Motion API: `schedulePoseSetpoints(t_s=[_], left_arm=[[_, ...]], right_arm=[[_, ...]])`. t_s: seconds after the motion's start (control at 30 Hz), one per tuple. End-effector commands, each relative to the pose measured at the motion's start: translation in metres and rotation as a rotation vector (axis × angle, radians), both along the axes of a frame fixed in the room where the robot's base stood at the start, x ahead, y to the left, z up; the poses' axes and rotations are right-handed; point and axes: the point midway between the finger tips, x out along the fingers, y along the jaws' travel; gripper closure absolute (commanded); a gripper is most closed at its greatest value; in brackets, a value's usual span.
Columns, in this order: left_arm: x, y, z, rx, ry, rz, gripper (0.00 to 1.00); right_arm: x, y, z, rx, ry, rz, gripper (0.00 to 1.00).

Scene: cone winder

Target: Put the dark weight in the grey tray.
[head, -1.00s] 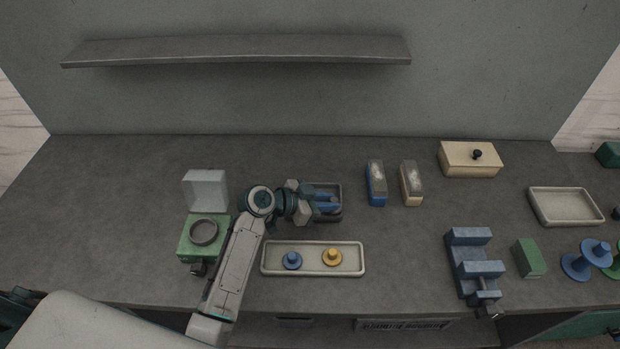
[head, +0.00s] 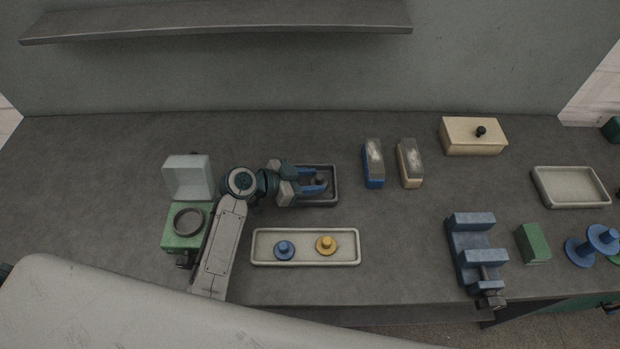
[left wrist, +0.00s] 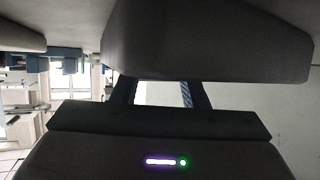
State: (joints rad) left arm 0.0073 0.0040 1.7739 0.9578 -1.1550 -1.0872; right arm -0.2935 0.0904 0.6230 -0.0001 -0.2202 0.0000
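The dark weight (head: 321,180) shows as a small dark shape at the tips of my left gripper (head: 318,182), over the dark grey tray (head: 336,193). The blue fingers are apart, one on each side of it. I cannot tell whether they touch it or whether it rests on the tray floor. In the left wrist view the two fingers (left wrist: 160,94) stand apart with a bright gap between them, and the weight does not show. A light grey tray (head: 305,262) in front holds a blue weight (head: 284,249) and a yellow weight (head: 326,244). My right gripper is out of view.
A green box with an open lid (head: 184,240) stands left of my arm. Blue and cream blocks (head: 373,166) stand right of the dark tray. A blue vise (head: 477,258), a cream lidded box (head: 473,138) and an empty pale tray (head: 570,201) are farther right.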

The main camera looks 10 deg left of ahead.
Motion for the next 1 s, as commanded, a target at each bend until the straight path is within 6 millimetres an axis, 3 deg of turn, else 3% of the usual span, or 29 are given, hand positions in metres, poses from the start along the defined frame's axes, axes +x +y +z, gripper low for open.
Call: schedulePoseSetpoints(t_s=[0.37, 0.7, 1.0], left_arm=[[-0.005, 0.009, 0.002, 0.003, -0.002, 0.000, 0.60], [-0.031, 0.047, 0.024, 0.004, -0.003, 0.000, 0.60], [-0.038, 0.056, 0.033, -0.002, -0.001, 0.000, 0.60]], right_arm=[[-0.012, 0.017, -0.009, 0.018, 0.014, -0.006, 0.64], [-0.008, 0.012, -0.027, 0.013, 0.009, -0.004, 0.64], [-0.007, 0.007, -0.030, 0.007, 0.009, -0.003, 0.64]])
